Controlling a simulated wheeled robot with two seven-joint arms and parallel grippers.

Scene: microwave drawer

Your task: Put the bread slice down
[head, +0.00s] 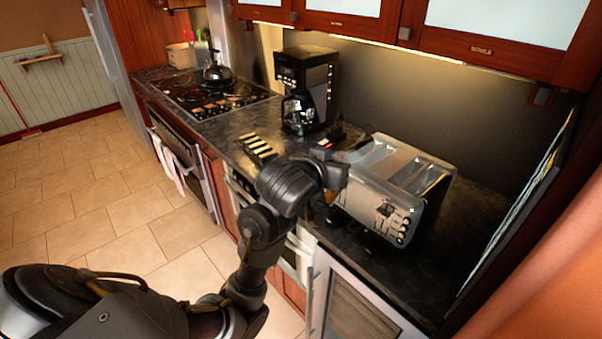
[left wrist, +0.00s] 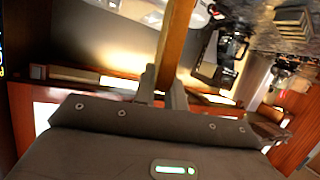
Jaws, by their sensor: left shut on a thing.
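My left gripper (head: 335,165) is over the counter, beside the left end of the silver toaster (head: 416,176). In the left wrist view, its two fingers (left wrist: 164,90) are shut on a bread slice (left wrist: 176,45), seen edge-on as a brown strip running to the top of the picture. In the head view the slice cannot be made out behind the gripper. The toaster's top slots face up, and its front knobs face the counter's front edge. My right gripper is in neither view.
A black coffee maker (head: 306,85) stands behind my gripper. A row of pale-edged pieces (head: 258,149) lies on the dark counter (head: 222,127). A kettle (head: 217,70) stands on the stove at the far left. Wall cabinets (head: 480,35) hang above. Bare counter shows right of the toaster.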

